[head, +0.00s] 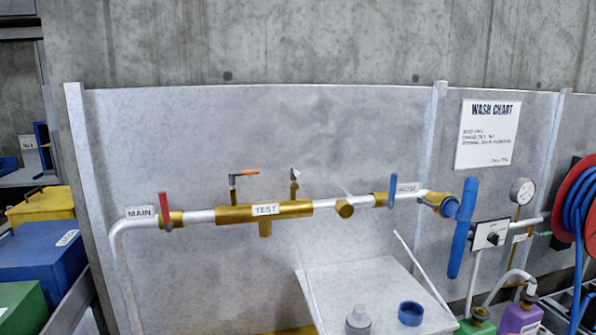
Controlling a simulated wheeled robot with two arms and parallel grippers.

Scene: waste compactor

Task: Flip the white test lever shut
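A brass test block (232,215) labelled TEST sits in the white horizontal pipe on the grey wall panel. Two small test valves stand on top of it. The left one has an orange lever (249,171) that points sideways to the right. The right one has a small pale lever (295,172), which looks like the white test lever; it seems short from here, and its exact direction is too small to tell. Neither of my grippers is in the head view, and nothing touches the valves.
Red MAIN handle (164,207) is left of the block, blue HOSE handle (393,188) right; both upright. A thick blue handle (461,228), pressure gauge (523,191) and red hose reel (577,200) are further right. A sloped shelf (350,285) carries a blue ring (410,313). Space before the valves is clear.

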